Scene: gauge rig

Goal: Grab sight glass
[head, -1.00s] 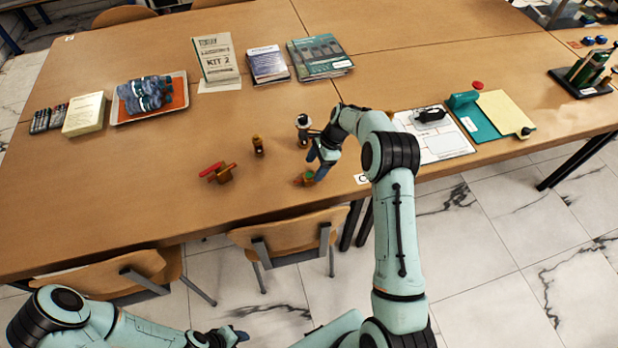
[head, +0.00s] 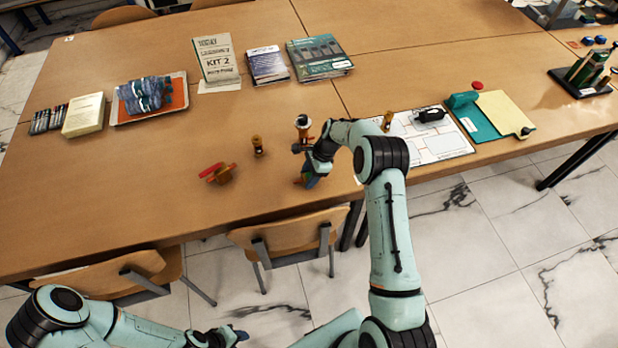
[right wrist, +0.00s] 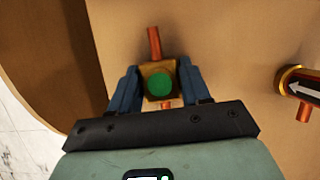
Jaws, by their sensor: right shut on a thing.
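The sight glass, a square brass body with a green round window and copper stubs, shows between my right fingers in the right wrist view (right wrist: 159,84). My right gripper (right wrist: 160,88) is shut on it, with one blue finger on each side of the body. In the head view my right gripper (head: 309,177) is low at the table's front edge and largely hides the sight glass. My left gripper (head: 230,337) is at the bottom of the head view, away from the table; its jaws are too small to read.
A red-handled valve (head: 217,173) and a small brass fitting (head: 258,146) stand to the left. A white-topped part (head: 302,126) stands just behind my right gripper. A white diagram sheet (head: 440,147) lies to the right. The table's left middle is clear.

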